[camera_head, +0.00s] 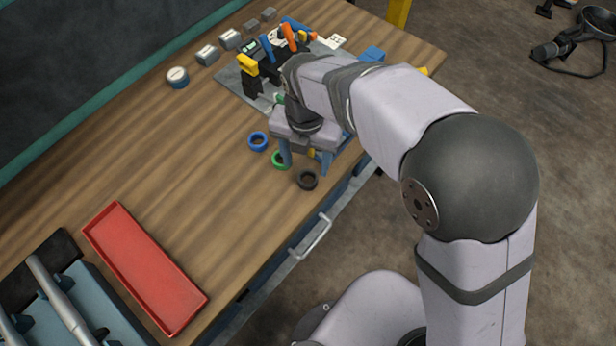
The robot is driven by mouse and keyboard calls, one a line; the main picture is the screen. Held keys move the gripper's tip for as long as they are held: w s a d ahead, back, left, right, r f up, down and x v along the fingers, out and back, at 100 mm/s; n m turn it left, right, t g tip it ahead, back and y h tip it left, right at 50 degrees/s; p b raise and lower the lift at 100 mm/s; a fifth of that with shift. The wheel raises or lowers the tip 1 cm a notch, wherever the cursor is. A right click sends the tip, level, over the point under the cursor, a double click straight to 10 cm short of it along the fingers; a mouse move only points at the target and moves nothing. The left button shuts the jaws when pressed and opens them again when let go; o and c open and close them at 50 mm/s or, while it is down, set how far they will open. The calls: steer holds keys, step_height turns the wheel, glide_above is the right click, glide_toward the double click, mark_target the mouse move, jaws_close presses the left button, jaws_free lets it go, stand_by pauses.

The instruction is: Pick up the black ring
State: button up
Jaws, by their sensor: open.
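The black ring (307,180) lies flat on the wooden workbench near its front edge. A green ring (281,160) and a blue ring (257,141) lie in a row up and to the left of it. My gripper (307,164) points down just above the bench, with its blue fingers apart. I cannot tell how high the fingertips are above the bench.
A red tray (97,232) lies at the lower left of the bench. A grey plate (229,83) with tools and a black holder is behind my gripper. Several small metal parts (207,54) line the back. A drawer handle (311,240) sticks out in front. The bench between tray and rings is clear.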

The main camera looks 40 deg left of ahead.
mark_target(308, 182)
steer(key=shift+w+f+p, duration=0.15)
steer(key=shift+f+p, duration=0.75)
steer(key=shift+f, duration=0.95)
steer(key=shift+w+f+p, duration=0.1)
steer(key=shift+f+p, duration=0.75)
steer(key=shift+f, duration=0.95)
steer(key=c, duration=1.1)
